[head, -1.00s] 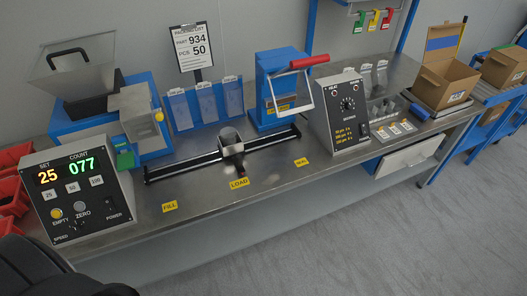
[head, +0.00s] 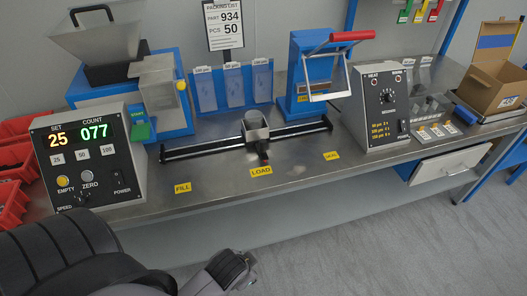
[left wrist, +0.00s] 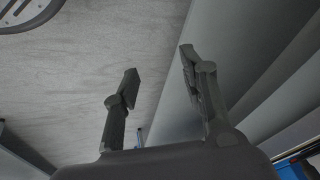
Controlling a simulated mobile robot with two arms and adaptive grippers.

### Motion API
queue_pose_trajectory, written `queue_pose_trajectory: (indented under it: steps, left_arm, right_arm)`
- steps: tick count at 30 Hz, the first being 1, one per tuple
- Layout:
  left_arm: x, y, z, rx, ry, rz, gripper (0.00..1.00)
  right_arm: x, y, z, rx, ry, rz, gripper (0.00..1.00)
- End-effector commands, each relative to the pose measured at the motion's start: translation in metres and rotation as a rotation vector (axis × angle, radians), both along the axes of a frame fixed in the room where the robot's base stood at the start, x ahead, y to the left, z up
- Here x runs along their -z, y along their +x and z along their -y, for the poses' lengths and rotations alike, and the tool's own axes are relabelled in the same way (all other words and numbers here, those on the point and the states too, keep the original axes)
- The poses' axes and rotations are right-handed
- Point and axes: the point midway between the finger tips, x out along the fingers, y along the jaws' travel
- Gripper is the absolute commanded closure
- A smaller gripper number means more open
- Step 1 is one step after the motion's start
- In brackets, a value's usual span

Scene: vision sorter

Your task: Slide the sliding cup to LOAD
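The sliding cup (head: 255,127) is a grey open-topped square cup on a black two-bar rail (head: 205,148) on the steel bench. A dark knob with a reddish part (head: 265,155) sticks out of its front. The cup stands near the middle of the rail, directly behind the yellow LOAD label (head: 261,171). My left arm enters at the bottom left of the head view, in front of the bench and apart from the cup. In the left wrist view my left gripper (left wrist: 158,62) has its fingers spread with nothing between them. My right gripper is not in view.
A yellow FILL label (head: 183,187) lies left of LOAD, and another yellow label (head: 331,156) lies right. The counter box (head: 88,155) shows 25 and 077. A blue press with a red handle (head: 312,75) stands behind the rail, the heat control box (head: 378,108) to its right.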

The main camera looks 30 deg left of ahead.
Motion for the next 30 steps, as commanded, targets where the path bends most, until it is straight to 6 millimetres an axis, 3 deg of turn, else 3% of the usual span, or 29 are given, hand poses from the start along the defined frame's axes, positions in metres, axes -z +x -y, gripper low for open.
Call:
queue_pose_trajectory:
  steps: [1, 9, 14, 18, 21, 25, 30]
  left_arm:
    - [-0.012, 0.01, -0.014, 0.039, 0.078, 0.054, 0.6]
    - [-0.084, 0.059, -0.092, 0.347, 0.683, 0.202, 0.6]
    - [-0.127, 0.09, -0.121, 0.635, 1.179, 0.159, 0.6]
    - [-0.156, 0.117, -0.117, 0.973, 1.657, 0.003, 0.6]
    - [-0.162, 0.132, -0.103, 1.186, 1.911, -0.126, 0.6]
    - [-0.161, 0.142, -0.087, 1.366, 2.105, -0.246, 0.6]
    - [-0.16, 0.152, -0.083, 1.433, 2.177, -0.294, 0.6]
  right_arm:
    - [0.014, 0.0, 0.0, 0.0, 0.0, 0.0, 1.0]
    - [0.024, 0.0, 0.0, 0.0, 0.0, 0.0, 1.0]
    - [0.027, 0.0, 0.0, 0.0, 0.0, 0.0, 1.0]
    - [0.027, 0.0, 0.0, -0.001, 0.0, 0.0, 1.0]
    - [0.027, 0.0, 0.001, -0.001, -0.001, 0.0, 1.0]
    - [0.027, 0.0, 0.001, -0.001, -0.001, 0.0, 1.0]
    - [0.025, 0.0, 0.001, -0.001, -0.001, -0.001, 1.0]
